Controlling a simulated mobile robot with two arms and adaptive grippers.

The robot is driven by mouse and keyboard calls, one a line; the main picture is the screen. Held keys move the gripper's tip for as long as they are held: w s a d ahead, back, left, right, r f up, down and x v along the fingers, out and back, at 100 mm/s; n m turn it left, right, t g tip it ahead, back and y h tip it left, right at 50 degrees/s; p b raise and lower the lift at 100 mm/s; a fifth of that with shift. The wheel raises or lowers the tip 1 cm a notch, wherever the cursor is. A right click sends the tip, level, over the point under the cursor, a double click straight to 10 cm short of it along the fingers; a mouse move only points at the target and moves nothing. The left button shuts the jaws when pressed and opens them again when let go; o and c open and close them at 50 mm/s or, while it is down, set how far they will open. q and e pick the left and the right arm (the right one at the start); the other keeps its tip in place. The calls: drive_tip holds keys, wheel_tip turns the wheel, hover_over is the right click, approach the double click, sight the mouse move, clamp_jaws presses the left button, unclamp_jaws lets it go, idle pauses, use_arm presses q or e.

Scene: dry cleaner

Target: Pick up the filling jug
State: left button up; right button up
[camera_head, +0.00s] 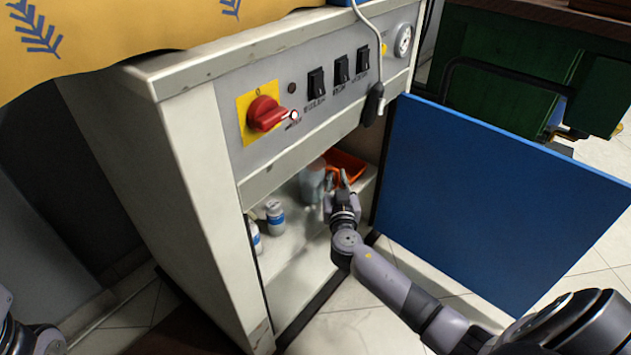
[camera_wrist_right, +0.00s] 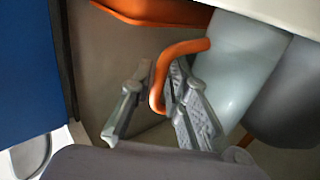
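The filling jug (camera_head: 312,181) stands inside the open cabinet of the machine. It has a pale translucent body (camera_wrist_right: 236,68) and an orange handle (camera_wrist_right: 164,68). My right gripper (camera_head: 340,184) reaches into the cabinet beside the jug. In the right wrist view its two fingers (camera_wrist_right: 158,78) are apart, with the handle between them. The handle lies close to the right-hand finger; I cannot tell if they touch. Part of my left arm shows at the lower left corner of the head view, but its gripper is out of view.
An orange tray (camera_head: 348,163) lies behind the jug. White-and-blue bottles (camera_head: 275,217) stand to its left. The blue cabinet door (camera_head: 490,190) is swung open at right. The control panel (camera_head: 310,90) overhangs the opening, and a corded black switch (camera_head: 373,104) hangs there.

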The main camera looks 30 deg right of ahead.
clamp_jaws()
drive_tip(key=shift+r, duration=0.2)
idle(0.5)
